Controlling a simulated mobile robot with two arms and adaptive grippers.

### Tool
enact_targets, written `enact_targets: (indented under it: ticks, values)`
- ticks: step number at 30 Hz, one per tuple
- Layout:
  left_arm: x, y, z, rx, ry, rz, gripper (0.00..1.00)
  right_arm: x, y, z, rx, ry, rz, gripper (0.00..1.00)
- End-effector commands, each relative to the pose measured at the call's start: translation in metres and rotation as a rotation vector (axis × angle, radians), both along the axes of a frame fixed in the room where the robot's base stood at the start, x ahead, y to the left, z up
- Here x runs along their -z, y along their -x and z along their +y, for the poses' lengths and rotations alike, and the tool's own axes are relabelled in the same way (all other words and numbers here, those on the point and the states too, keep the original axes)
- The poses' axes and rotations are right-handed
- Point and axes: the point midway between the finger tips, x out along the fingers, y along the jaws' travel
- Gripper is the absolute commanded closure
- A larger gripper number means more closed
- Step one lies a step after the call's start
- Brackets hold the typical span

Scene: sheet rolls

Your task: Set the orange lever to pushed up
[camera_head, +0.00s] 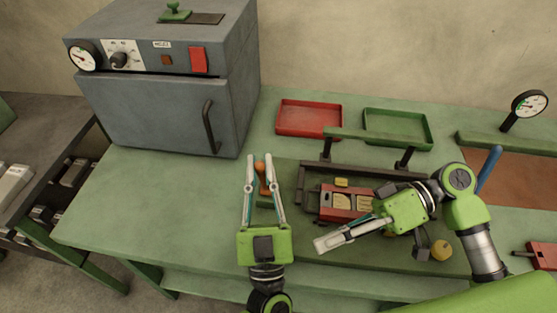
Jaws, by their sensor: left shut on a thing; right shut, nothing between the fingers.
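The orange lever (262,180) stands on the green bench, left of the dark frame, its rounded end towards the back wall. My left gripper (262,163) reaches in from the front with its two fingers on either side of the lever, shut on it. The lever's lower part is partly hidden between the fingers, so its exact tilt is hard to tell. My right gripper (321,244) is shut and empty, pointing left over the bench in front of the red block.
A dark frame with a green bar (375,137) holds a red block (338,203) right of the lever. Red (310,134) and green (428,146) trays lie behind. A grey oven (150,115) stands at back left. A yellow knob (441,250) is near my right arm. The left bench top is clear.

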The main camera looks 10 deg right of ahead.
Motion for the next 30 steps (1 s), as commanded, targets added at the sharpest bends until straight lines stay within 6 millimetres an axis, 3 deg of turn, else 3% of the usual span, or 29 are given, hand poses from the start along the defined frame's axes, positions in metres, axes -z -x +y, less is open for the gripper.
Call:
enact_targets:
  ticks: [1, 3, 6, 9, 13, 17, 30]
  values:
    - [0.003, 0.000, 0.000, 0.001, -0.001, 0.006, 1.00, -0.013, -0.034, -0.005, 0.086, -0.056, 0.030, 1.00]
    - [0.003, 0.000, 0.000, 0.001, -0.001, 0.006, 1.00, -0.031, -0.073, -0.014, 0.195, -0.134, 0.067, 1.00]
    - [0.003, 0.000, 0.000, 0.001, -0.001, 0.006, 1.00, -0.052, -0.116, -0.028, 0.314, -0.225, 0.108, 1.00]
    - [0.003, 0.000, 0.000, 0.001, -0.002, 0.006, 1.00, -0.065, -0.144, -0.040, 0.391, -0.283, 0.135, 1.00]
    - [0.003, 0.000, 0.000, 0.001, -0.002, 0.006, 1.00, -0.072, -0.159, -0.044, 0.432, -0.318, 0.152, 1.00]
    - [0.003, 0.000, 0.000, 0.001, -0.002, 0.006, 1.00, -0.073, -0.164, -0.032, 0.436, -0.321, 0.153, 1.00]
    - [0.003, 0.000, 0.000, 0.001, -0.002, 0.006, 1.00, -0.068, -0.181, 0.053, 0.434, -0.318, 0.153, 1.00]
